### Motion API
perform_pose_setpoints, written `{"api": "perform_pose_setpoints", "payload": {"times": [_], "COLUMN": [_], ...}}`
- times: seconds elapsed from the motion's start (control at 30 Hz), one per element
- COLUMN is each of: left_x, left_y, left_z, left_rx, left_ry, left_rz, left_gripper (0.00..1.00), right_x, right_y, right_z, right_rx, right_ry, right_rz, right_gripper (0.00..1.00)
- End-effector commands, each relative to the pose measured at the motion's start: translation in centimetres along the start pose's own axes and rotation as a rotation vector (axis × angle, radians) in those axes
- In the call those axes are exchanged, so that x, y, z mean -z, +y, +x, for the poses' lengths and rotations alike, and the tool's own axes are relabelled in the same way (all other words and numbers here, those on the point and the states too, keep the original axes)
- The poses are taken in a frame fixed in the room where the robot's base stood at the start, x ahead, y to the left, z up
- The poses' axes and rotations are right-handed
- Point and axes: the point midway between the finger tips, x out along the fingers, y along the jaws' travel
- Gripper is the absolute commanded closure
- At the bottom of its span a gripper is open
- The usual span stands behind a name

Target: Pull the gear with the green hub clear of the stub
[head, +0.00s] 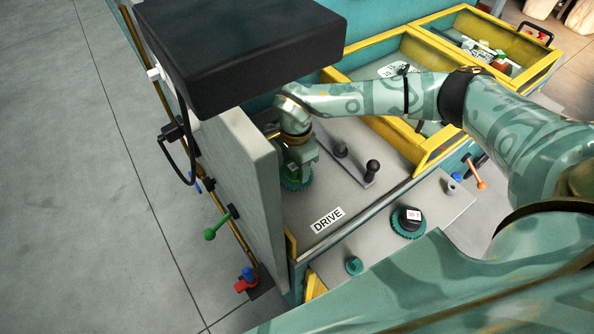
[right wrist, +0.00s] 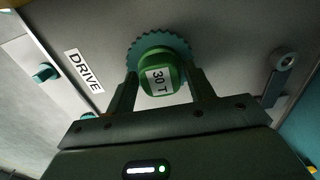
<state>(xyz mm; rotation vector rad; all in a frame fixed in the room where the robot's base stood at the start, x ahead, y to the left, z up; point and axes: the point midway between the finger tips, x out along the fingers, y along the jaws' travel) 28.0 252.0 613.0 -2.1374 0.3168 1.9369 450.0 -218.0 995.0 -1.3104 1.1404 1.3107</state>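The gear with the green hub (right wrist: 160,80) shows in the right wrist view, with a dark teal toothed rim and a "30 T" label on the hub. In the head view this gear (head: 296,182) is mostly covered by my right gripper (head: 298,158) beside the upright grey panel. In the right wrist view my right gripper (right wrist: 162,85) has one finger on each side of the hub, and both appear to touch it. The stub is hidden behind the gear. My left gripper is out of view.
A grey upright panel (head: 262,190) and dark box (head: 240,45) crowd the left side. A black-hubbed gear (head: 408,221), teal knob (head: 354,265) and black-knobbed lever (head: 372,168) stand nearby. Yellow-edged trays (head: 435,160) lie behind. The plate by the DRIVE label (head: 328,219) is clear.

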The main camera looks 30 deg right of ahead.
Motion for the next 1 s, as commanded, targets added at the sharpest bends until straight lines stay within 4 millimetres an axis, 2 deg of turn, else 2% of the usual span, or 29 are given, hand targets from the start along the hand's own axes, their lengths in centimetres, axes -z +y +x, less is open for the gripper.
{"api": "perform_pose_setpoints", "payload": {"times": [0.03, 0.17, 0.2, 1.0], "left_x": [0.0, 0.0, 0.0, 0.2], "left_y": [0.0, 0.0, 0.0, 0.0], "left_z": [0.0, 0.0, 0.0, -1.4], "left_rx": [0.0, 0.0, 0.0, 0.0], "left_ry": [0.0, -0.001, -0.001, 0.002], "left_rz": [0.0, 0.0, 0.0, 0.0], "left_gripper": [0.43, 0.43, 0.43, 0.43], "right_x": [0.0, 0.0, 0.0, 0.0], "right_y": [0.0, 0.0, -0.1, -0.1], "right_z": [0.0, 0.0, -0.1, -1.5], "right_rx": [0.0, 0.0, 0.002, 0.002], "right_ry": [0.0, 0.0, -0.001, 0.0], "right_rz": [0.0, 0.0, 0.0, 0.0], "right_gripper": [0.61, 0.97, 1.0, 1.0]}}
